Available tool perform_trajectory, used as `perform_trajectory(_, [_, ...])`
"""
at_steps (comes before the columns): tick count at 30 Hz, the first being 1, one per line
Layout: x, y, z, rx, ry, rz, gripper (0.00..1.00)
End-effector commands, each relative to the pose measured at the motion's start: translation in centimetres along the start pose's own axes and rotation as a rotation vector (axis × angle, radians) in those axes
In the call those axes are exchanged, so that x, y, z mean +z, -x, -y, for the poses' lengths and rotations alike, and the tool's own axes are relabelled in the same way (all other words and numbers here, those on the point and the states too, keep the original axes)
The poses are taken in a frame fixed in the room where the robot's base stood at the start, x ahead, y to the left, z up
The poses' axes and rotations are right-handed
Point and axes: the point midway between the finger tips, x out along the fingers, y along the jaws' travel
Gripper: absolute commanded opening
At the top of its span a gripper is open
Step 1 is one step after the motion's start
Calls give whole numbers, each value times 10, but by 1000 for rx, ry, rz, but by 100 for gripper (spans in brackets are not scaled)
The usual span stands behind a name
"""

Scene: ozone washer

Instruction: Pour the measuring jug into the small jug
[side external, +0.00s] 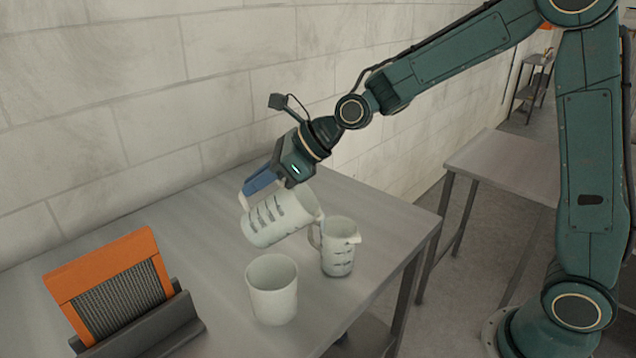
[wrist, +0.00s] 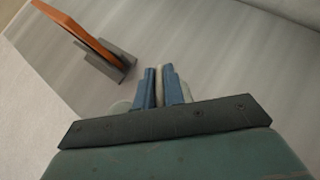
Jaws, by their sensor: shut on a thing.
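The measuring jug (side external: 270,219) is whitish and translucent with dark markings. It is tipped far over, its mouth to the right, above the table and close to the small jug. The small jug (side external: 338,250) stands upright on the table, with similar dark markings, a spout on the right and a handle on the left. My gripper (side external: 262,183) is shut on the measuring jug at its upper side. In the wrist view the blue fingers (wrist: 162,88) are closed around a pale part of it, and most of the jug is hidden. I cannot tell whether liquid is flowing.
A plain white cup (side external: 272,290) stands on the grey table (side external: 190,240) in front of the two jugs. An orange-framed panel (side external: 112,285) sits in a dark stand (side external: 145,325) at left. A block wall runs behind. The table's right edge is near the small jug.

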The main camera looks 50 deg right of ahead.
Motion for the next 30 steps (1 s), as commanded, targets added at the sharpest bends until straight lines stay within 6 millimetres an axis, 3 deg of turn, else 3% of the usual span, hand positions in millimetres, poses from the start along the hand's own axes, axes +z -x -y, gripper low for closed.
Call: perform_trajectory(30, [3,7,0,0,0,55,0])
